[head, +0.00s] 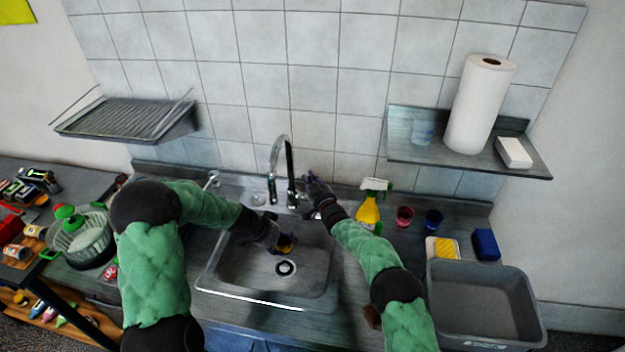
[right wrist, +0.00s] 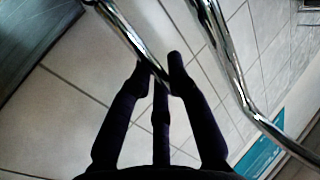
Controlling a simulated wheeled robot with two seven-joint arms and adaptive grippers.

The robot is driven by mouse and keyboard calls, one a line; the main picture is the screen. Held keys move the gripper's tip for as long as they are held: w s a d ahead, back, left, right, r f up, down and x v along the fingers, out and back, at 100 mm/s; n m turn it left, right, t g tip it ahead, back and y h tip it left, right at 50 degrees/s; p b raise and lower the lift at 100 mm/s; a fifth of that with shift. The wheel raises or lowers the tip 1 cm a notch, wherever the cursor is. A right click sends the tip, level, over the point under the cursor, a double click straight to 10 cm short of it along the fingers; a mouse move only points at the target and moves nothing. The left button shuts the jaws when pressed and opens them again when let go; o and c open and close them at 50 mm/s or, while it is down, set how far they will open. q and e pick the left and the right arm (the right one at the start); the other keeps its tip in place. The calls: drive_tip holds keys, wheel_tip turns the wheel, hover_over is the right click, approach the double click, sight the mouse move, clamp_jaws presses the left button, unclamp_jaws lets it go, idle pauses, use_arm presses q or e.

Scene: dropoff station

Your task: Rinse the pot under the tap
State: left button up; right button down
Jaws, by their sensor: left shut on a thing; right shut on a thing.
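My left gripper (head: 275,240) is over the sink basin (head: 310,262), shut on a small dark and yellow-orange thing (head: 287,244). This seems to be the pot, but the fingers hide much of it. It is held above the drain, below and near the tap spout. The chrome tap (head: 274,165) rises behind the basin. My right gripper (head: 312,190) is beside the tap on its right, shut on the tap's lever. In the right wrist view, my fingers (right wrist: 160,80) close around this chrome lever (right wrist: 128,38), with the curved spout beside it. I cannot make out running water.
A yellow spray bottle (head: 368,210), a red cup (head: 404,216) and a blue cup (head: 433,219) stand right of the sink. A grey tub (head: 480,285) is at the right. A green-handled pot or basket (head: 82,240) stands left. A shelf (head: 465,160) holds a paper roll.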

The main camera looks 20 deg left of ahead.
drive_tip(key=shift+d+f, duration=0.1)
drive_tip(key=shift+s+d+n+t+y, duration=0.1)
drive_tip(key=shift+s+n+t+y, duration=0.3)
drive_tip(key=shift+s+n, duration=0.1)
drive_tip(key=c, duration=1.2)
unclamp_jaws()
drive_tip(key=v, duration=1.2)
drive_tip(key=shift+w+d, duration=0.1)
drive_tip(key=shift+d, duration=0.05)
